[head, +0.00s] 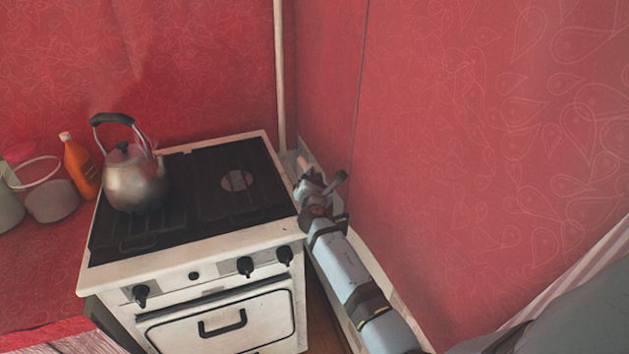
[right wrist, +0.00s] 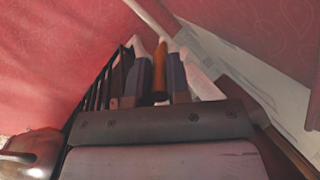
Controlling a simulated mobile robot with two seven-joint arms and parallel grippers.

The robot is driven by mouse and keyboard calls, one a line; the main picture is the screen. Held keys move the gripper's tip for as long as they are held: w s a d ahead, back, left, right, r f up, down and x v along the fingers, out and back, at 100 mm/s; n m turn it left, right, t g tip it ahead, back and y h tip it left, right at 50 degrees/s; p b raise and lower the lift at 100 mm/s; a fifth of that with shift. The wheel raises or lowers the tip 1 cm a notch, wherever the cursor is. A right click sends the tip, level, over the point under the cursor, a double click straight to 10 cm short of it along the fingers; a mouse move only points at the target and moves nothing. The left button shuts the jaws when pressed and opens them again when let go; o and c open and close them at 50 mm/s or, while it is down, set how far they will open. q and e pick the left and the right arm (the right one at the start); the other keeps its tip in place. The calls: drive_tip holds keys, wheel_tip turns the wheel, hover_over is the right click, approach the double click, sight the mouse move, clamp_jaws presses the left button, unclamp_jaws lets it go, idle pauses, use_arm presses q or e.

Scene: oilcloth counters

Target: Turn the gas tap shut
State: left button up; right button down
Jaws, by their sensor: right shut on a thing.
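My right gripper (head: 304,170) reaches in from the lower right, down the narrow gap between the stove and the right wall. In the right wrist view its two bluish fingers (right wrist: 157,78) are closed on a narrow orange-brown piece (right wrist: 160,72), which I take to be the handle of the gas tap. The rest of the tap is hidden by the gripper, so I cannot tell how far it is turned. A pale pipe (head: 280,80) runs down the back corner towards this spot. My left gripper is not in view.
The white stove (head: 190,245) with a dark hob stands left of my right arm. A metal kettle (head: 135,180) sits on the hob; an orange bottle (head: 80,165) and tubs (head: 52,200) stand further left. The red wall (head: 470,150) is close on the right.

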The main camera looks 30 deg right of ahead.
drive_tip(key=shift+w+a+f+m+h, duration=0.1)
drive_tip(key=shift+a+f+m+h, duration=0.1)
drive_tip(key=shift+m+h, duration=0.15)
drive_tip(key=shift+r+g, duration=0.1)
drive_tip(key=shift+g, duration=0.2)
drive_tip(key=c, duration=1.1)
unclamp_jaws()
